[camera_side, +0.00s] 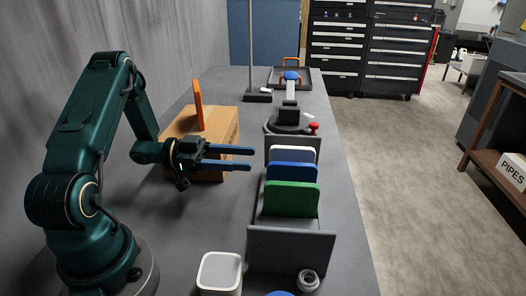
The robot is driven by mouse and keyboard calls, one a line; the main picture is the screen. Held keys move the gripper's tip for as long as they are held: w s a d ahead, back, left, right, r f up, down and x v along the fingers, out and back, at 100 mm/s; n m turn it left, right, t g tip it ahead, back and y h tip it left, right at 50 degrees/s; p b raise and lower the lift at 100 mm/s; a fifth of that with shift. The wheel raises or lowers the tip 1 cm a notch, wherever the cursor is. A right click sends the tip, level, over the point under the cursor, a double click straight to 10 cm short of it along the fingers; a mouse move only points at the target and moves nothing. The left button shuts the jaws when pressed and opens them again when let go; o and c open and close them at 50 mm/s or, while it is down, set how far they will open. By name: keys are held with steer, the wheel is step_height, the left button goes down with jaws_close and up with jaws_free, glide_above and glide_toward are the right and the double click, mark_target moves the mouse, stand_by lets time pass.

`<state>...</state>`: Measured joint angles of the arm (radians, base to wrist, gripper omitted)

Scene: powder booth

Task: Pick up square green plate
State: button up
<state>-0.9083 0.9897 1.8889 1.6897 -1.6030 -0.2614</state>
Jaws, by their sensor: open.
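The square green plate (291,200) stands upright in a grey rack (290,247), the front one of the plates there. A blue plate (293,172) stands just behind it, and a white plate (292,152) behind that. Their lower edges are hidden by the rack and by one another. My gripper (251,158) is open and empty, with its two blue fingers pointing right. It is left of the rack, apart from the plates, about level in the picture with the white plate.
A cardboard box (190,130) with an orange upright piece is behind my gripper. A white square container (219,272) and a small grey ring (308,280) lie near the front. A dark round-based device (288,122) stands behind the rack. The table's right side is clear.

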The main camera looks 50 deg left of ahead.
step_height(320, 180, up, 5)
steer(key=d+g+y, duration=0.1)
steer(key=d, duration=0.2)
steer(key=w+d+g+y, duration=0.1)
steer(key=d, duration=0.3)
steer(key=w+d+g+y, duration=0.1)
steer(key=d, duration=0.2)
steer(key=shift+d, duration=0.4)
glide_toward(319, 195)
steer(key=shift+w+d+f, duration=0.35)
steer(key=shift+w, duration=0.25)
steer(key=shift+w+d+f, duration=0.3)
steer(key=shift+w, duration=0.25)
steer(key=shift+x, duration=2.55)
steer(key=shift+a, duration=0.1)
jaws_close()
